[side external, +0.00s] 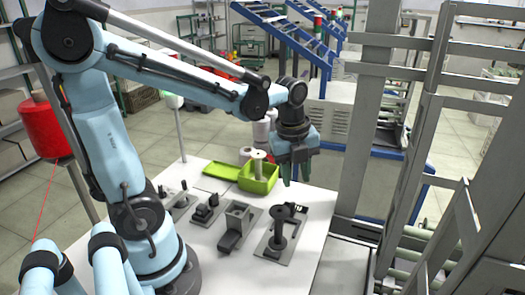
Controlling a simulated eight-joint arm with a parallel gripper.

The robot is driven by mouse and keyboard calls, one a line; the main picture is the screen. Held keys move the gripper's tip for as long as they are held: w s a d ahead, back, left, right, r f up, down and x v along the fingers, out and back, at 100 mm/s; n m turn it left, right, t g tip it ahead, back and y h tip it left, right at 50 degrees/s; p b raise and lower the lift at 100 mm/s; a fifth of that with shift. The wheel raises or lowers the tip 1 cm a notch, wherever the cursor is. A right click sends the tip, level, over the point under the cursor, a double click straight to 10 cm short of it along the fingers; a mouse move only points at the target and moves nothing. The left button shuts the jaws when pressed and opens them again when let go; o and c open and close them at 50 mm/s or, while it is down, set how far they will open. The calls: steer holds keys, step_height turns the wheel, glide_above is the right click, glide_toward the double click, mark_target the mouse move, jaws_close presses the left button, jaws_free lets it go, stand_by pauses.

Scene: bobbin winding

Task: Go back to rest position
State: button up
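My gripper (294,175) hangs pointing down above the back right part of the white table (312,262), just right of the green tray (262,182). Its fingers are small and seen at an angle, so I cannot tell whether they are open or shut. I see nothing clearly held between them. A pale bobbin (259,163) stands upright in the tray.
Dark fixtures stand in a row on the table, including a post fixture (277,238) and a block fixture (238,220). A red spool (45,127) with a hanging red thread is at left. A grey metal frame (408,190) rises close to the table's right side.

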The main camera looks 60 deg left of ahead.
steer(key=s+d+r+n+t, duration=0.1)
steer(key=d+n+t, duration=0.1)
steer(key=n, duration=0.8)
steer(key=s+d+r+n+t, duration=0.1)
steer(key=s+d+n+t, duration=0.1)
steer(key=n, duration=0.9)
steer(key=shift+s+r+t, duration=0.3)
steer(key=shift+r+t, duration=0.05)
steer(key=shift+t, duration=0.45)
